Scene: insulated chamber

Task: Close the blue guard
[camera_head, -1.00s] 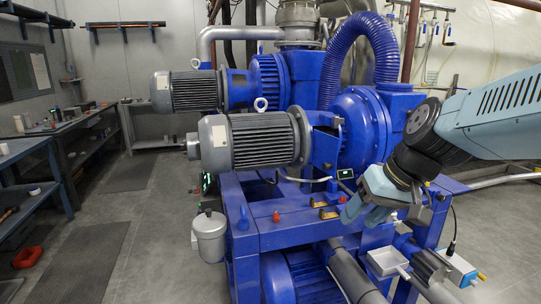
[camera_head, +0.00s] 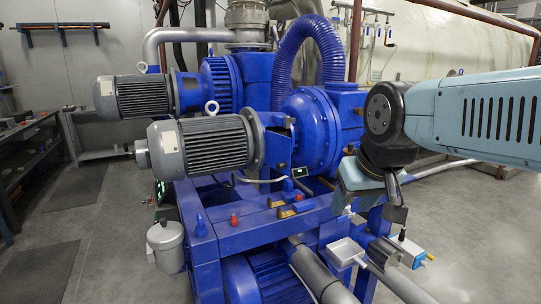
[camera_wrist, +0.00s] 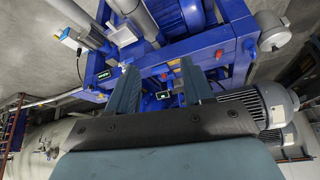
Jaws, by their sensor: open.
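A blue guard (camera_head: 278,145) with angular sides sits on the blue machine between the upper front grey motor and the round pump housing. Its top appears raised, with a dark gap beneath, but its exact opening is hard to tell. My gripper (camera_head: 372,192) hangs from the arm at the right, in front of the machine and right of the guard, apart from it. In the wrist view my gripper (camera_wrist: 158,80) has its two fingers wide apart with nothing between them. The guard is not clearly made out in the wrist view, where the fingers cover part of the machine.
The grey motor (camera_head: 202,147) juts left from the guard. A blue frame (camera_head: 235,235) with small fittings lies below. A white tray (camera_head: 345,252) and a blue-white box (camera_head: 410,252) stand low beside my gripper. A ribbed blue hose (camera_head: 290,65) arches behind. Floor at the right is clear.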

